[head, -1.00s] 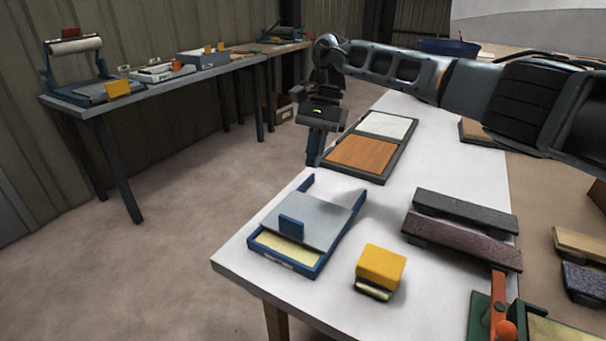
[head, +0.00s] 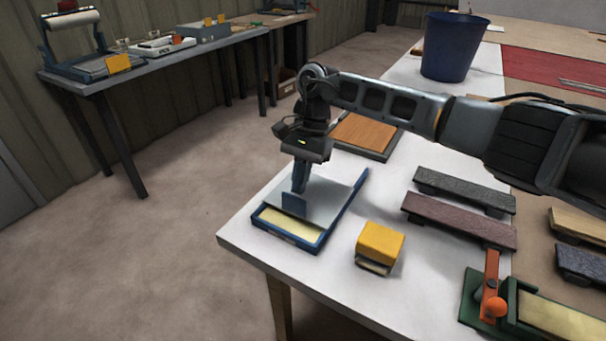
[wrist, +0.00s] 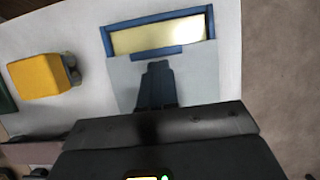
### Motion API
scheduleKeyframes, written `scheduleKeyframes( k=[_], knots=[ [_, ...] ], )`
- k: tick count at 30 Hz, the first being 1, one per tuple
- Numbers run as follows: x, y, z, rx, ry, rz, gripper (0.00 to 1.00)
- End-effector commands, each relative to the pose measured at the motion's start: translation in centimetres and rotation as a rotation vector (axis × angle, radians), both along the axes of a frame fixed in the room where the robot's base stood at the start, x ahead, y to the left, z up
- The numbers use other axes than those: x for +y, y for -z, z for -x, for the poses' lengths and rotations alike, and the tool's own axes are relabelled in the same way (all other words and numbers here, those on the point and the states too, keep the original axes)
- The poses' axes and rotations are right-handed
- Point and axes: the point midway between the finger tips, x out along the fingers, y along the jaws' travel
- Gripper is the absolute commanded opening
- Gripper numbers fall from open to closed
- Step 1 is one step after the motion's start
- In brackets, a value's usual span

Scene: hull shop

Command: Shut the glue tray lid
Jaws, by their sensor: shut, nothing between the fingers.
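The glue tray (head: 322,232) is a blue-rimmed tray near the table's front left corner. Its grey sliding lid (head: 325,200) covers the back part, and a strip of pale yellow glue shows at the front. A blue upright tab (head: 295,204) stands at the lid's front edge; it also shows in the wrist view (wrist: 157,52). My gripper (head: 299,189) is shut and empty, pointing down over the lid just behind the tab. In the wrist view the fingertips (wrist: 157,66) are close to the tab; whether they touch it I cannot tell.
A yellow block-shaped tool (head: 380,243) stands right of the tray. Two long dark sanding blocks (head: 460,218) lie further right, and a green and orange clamp device (head: 490,300) is at the front right. A blue bucket (head: 450,50) stands at the back.

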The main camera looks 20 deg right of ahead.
Motion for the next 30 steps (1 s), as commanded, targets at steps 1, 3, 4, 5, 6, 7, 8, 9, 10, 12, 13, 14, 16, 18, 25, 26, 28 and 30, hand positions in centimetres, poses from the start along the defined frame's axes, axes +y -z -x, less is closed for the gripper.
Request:
scheduleKeyframes(
  k=[1, 3, 4, 5, 6, 7, 8, 9, 10, 12, 13, 14, 16, 18, 25, 26, 28, 30],
  knots=[
    [0.0, 0.0, 0.0, 0.0, 0.0, 0.0, 0.0],
    [0.0, 0.0, 0.0, 0.0, 0.0, 0.0, 0.0],
    [0.0, 0.0, 0.0, 0.0, 0.0, 0.0, 0.0],
    [0.0, 0.0, 0.0, 0.0, 0.0, 0.0, 0.0],
    [0.0, 0.0, 0.0, 0.0, 0.0, 0.0, 0.0],
    [0.1, 0.0, 0.1, 0.0, 0.0, 0.0, 0.0],
    [0.3, -0.1, 0.2, 0.0, -0.001, 0.0, 0.0],
    [0.6, -0.1, 0.5, 0.0, -0.002, 0.0, 0.0],
    [1.0, -0.2, 0.7, -0.001, -0.004, -0.001, 0.0],
    [2.1, -0.2, 1.5, 0.0, -0.005, -0.001, 0.0],
    [2.5, -0.2, 1.8, 0.0, -0.003, -0.001, 0.0],
    [3.0, -0.1, 2.2, 0.0, -0.005, -0.001, 0.0],
    [3.9, -0.1, 2.8, -0.001, -0.004, -0.001, 0.0],
    [4.5, 0.0, 3.3, 0.0, -0.003, -0.001, 0.0],
    [4.9, 0.1, 3.6, 0.004, -0.002, -0.002, 0.0],
    [5.0, 0.1, 3.6, 0.004, -0.002, -0.002, 0.0],
    [5.0, 0.1, 3.6, 0.005, -0.003, -0.003, 0.0],
    [5.0, 0.2, 3.6, 0.005, -0.003, -0.003, 0.0]
  ],
)
